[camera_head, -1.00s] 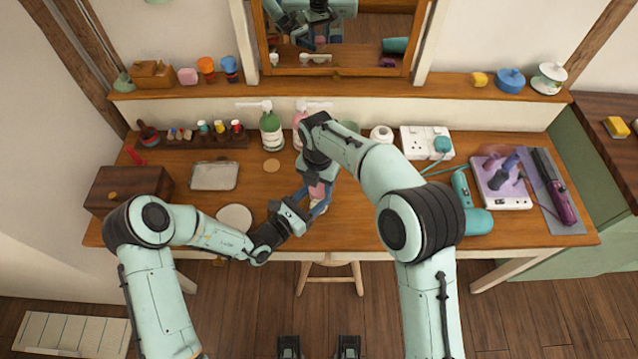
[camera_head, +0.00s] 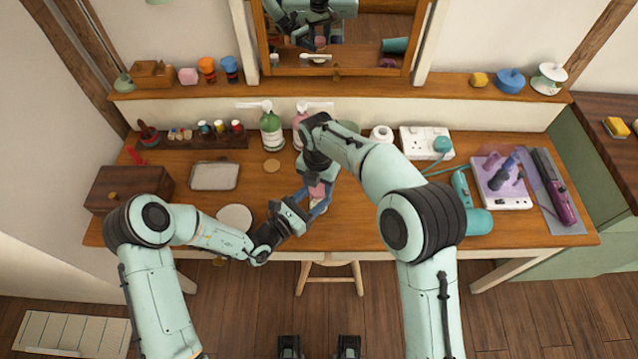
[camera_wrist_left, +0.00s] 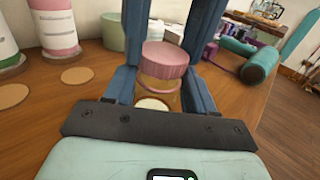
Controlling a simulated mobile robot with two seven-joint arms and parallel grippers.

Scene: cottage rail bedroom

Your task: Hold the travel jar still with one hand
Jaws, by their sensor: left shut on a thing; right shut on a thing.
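The travel jar has a pink lid (camera_wrist_left: 165,58) and a clear amber-looking body (camera_wrist_left: 158,92) in the left wrist view. In the head view the jar (camera_head: 318,190) is a small pink patch between my two grippers, over the desk's front middle. My left gripper (camera_head: 316,207) comes in low from the left and is shut on the jar's body, with one blue finger on each side. My right gripper (camera_head: 319,183) reaches down from above and is shut on the jar at its lid. The fingers and arms hide much of the jar in the head view.
The wooden desk (camera_head: 350,232) has a round pale disc (camera_head: 235,217) and a tray (camera_head: 214,176) to the left. Green (camera_head: 271,132) and pink pump bottles stand behind. A teal hair dryer (camera_head: 468,205) lies to the right. A stool (camera_head: 330,275) stands below the front edge.

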